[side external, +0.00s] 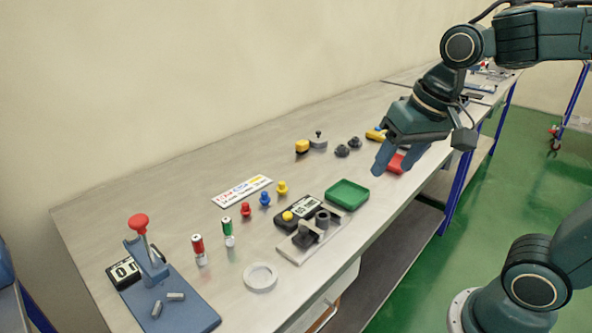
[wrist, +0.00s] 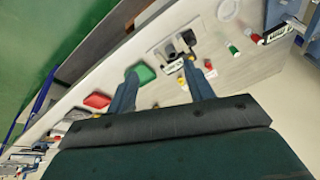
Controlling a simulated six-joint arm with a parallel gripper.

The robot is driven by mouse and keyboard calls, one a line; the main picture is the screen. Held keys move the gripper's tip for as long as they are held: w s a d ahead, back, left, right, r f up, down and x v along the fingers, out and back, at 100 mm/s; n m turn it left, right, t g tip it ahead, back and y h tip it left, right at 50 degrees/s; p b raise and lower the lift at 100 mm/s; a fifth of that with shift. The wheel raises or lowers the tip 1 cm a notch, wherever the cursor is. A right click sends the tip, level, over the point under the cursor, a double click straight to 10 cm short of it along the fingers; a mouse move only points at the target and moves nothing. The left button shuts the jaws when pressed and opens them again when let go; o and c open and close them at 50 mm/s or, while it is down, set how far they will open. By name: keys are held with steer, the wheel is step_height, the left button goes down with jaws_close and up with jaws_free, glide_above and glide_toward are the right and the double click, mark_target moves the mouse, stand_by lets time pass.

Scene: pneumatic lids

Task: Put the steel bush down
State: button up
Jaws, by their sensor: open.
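My gripper (side external: 383,160) is open above the right part of the bench, close to the red tray (side external: 397,163) in the side view. In the wrist view my two fingers (wrist: 160,68) stand wide apart with nothing between them. A dark grey ring-shaped cylinder (side external: 322,218) stands on a fixture plate (side external: 294,254), beside a dark block (side external: 304,236). Two short grey metal cylinders (side external: 157,309) (side external: 176,296) lie on the blue base of a press. I cannot tell which of these is the steel bush.
A green tray (side external: 347,194) lies behind the fixture plate. The press with a red knob (side external: 138,222) stands at the left end. A white ring (side external: 260,277), a counter box (side external: 298,209), and several coloured knobs are on the bench. Dark round knobs (side external: 342,151) lie near my gripper.

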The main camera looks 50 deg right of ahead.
steer(key=s+n+t, duration=0.1)
steer(key=s+n, duration=0.3)
steer(key=s, duration=0.3)
steer(key=shift+f+t, duration=0.4)
